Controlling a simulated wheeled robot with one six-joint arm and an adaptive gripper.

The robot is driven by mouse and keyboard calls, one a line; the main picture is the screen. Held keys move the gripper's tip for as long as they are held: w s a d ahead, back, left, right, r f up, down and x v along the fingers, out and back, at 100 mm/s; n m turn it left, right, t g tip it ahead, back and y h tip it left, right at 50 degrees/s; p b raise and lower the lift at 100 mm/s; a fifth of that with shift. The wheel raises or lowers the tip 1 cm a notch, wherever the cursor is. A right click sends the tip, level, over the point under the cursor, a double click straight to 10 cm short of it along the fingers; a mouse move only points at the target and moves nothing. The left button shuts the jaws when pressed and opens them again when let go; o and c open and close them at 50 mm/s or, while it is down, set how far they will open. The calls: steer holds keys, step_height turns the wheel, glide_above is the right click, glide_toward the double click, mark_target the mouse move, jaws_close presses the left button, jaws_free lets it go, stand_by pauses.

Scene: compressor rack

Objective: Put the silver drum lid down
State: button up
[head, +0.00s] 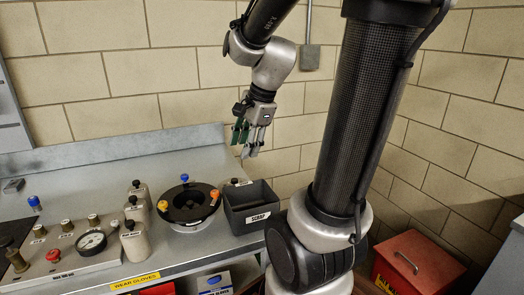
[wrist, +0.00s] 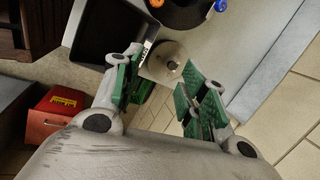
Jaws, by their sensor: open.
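The silver drum lid (wrist: 160,60) is a pale round disc with a dark knob, seen between the fingers in the wrist view. It appears to lie on the counter behind the bin. In the head view only its black knob and a sliver of rim (head: 240,183) show above the bin; the rest is hidden. My gripper (head: 249,150) hangs above it, fingers pointing down. In the wrist view my gripper (wrist: 165,97) has its green-padded fingers spread, with a clear gap and nothing held. The black drum (head: 172,214) sits left of the bin, its centre uncovered.
The black scrap bin (head: 251,222) stands at the counter's right end. Blue and orange knobs ring the drum. Pale bottles (head: 135,243) and a gauge panel (head: 75,262) stand to the left. A red box (head: 410,262) is on the floor at right. A tiled wall rises behind.

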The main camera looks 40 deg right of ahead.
steer(key=s+a+r+n+h, duration=0.1)
steer(key=s+a+r+n, duration=0.1)
steer(key=s+n, duration=1)
steer(key=r+n, duration=0.1)
steer(key=n, duration=0.5)
steer(key=shift+a+r+t+h, duration=0.15)
steer(key=shift+r+t+h, duration=0.05)
steer(key=shift+t+h, duration=0.1)
steer(key=shift+o, duration=0.2)
